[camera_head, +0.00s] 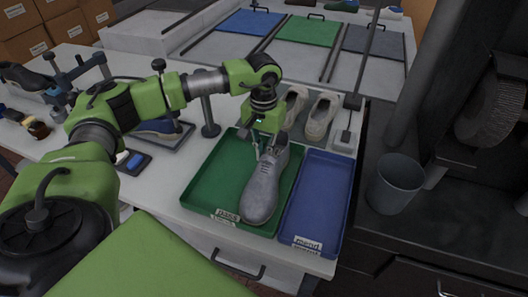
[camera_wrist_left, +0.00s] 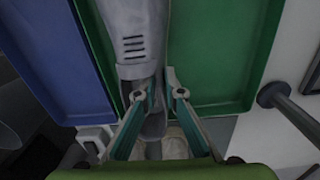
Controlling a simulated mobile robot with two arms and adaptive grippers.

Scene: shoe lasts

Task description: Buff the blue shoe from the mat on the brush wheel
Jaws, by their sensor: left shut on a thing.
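The blue shoe (camera_head: 158,126) lies on a dark mat (camera_head: 170,139) left of the green tray, partly behind my left arm. The brush wheel (camera_head: 492,108) is in a dark machine at the far right. My left gripper (camera_head: 258,150) is over the green tray (camera_head: 205,177) marked "pass", shut on the heel end of a grey shoe (camera_head: 264,187), toe towards me. The left wrist view shows its fingers (camera_wrist_left: 155,92) on either side of the grey shoe's (camera_wrist_left: 133,38) rear opening. I cannot tell whether the shoe touches the tray floor. My right gripper is out of view.
An empty blue tray (camera_head: 318,198) marked "mend" adjoins the green one. Beige shoes (camera_head: 320,115) stand behind the trays. A grey bin (camera_head: 395,184) stands below the brush wheel. A post (camera_head: 209,120) and a shoe on a stand (camera_head: 28,78) are further left.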

